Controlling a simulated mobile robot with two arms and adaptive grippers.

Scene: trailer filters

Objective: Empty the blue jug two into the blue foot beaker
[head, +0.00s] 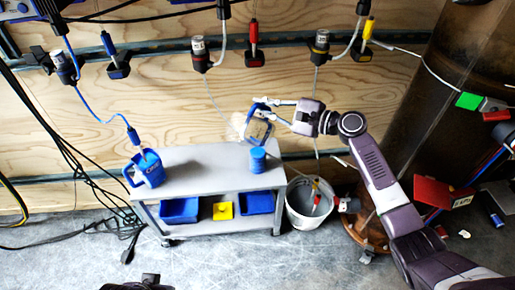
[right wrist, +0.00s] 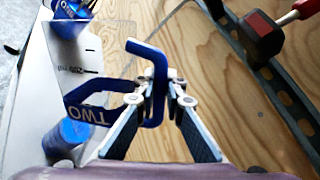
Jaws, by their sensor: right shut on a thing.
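My right gripper (head: 270,112) is shut on the blue handle of jug two (head: 257,129), a clear jug with a blue band. Its handle (right wrist: 157,75) and a band lettered TWO (right wrist: 92,115) show in the right wrist view. The jug is in the air above the back right of the cart; its exact tilt is hard to tell. The blue foot beaker (head: 257,160) stands on the right end of the cart top, below the jug. It also shows in the right wrist view (right wrist: 68,135). Its inside cannot be seen. My left gripper is not in view.
A blue jug (head: 147,168) with a hose stands at the left end of the grey cart (head: 200,176). Blue bins (head: 180,209) are on the lower shelf. A white bucket (head: 308,205) stands right of the cart. Hoses hang along the wooden wall. The middle cart top is clear.

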